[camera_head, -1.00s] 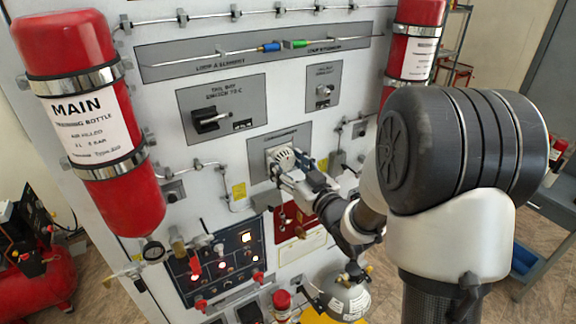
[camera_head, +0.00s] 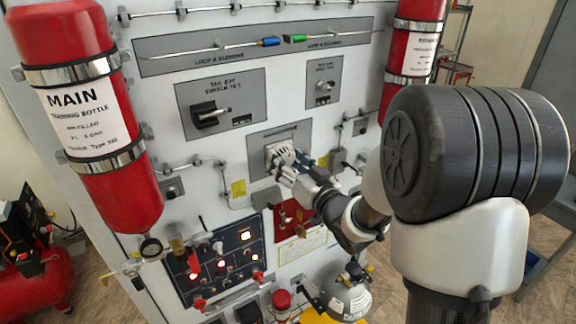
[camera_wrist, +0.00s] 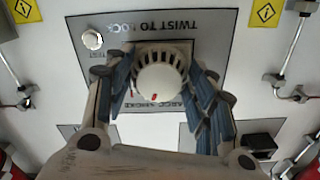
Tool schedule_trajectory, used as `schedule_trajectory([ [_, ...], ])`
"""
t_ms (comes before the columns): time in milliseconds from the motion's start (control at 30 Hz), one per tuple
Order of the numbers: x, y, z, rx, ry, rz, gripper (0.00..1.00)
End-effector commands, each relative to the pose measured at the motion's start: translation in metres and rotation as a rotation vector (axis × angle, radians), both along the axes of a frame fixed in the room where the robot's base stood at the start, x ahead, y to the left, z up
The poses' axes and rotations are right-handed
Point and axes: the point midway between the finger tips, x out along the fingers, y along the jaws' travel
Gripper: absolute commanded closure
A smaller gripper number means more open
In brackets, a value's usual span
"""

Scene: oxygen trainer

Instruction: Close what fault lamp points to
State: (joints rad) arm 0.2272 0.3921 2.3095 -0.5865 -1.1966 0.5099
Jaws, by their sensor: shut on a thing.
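My gripper (camera_head: 293,165) is shut on a round white knob (camera_wrist: 161,84) with a ribbed grey rim and a small red mark. In the wrist view its two blue-padded fingers press on the knob's left and right sides. The knob sits on a grey plate (camera_wrist: 225,45) marked "TWIST TO LOCK", upside down in that view. In the head view the gripper hides much of the knob. A dark blue lamp panel (camera_head: 213,262) below left has several lamps lit, reddish ones and a yellowish-white one (camera_head: 245,236). Their labels are too small to read.
Blue (camera_head: 270,41) and green (camera_head: 296,38) fittings lie on the top plate. The red MAIN bottle (camera_head: 100,120) juts out at left. Thin pipes surround the plate.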

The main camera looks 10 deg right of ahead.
Motion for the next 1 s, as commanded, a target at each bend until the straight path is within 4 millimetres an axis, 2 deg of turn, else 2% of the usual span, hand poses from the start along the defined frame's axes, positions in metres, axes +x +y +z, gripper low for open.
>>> schedule_trajectory([
  [500,0.0,0.001,0.0014,0.338,0.108,0.0,0.73],
  [1000,0.0,0.0012,0.0021,0.422,0.134,0.0,0.73],
])
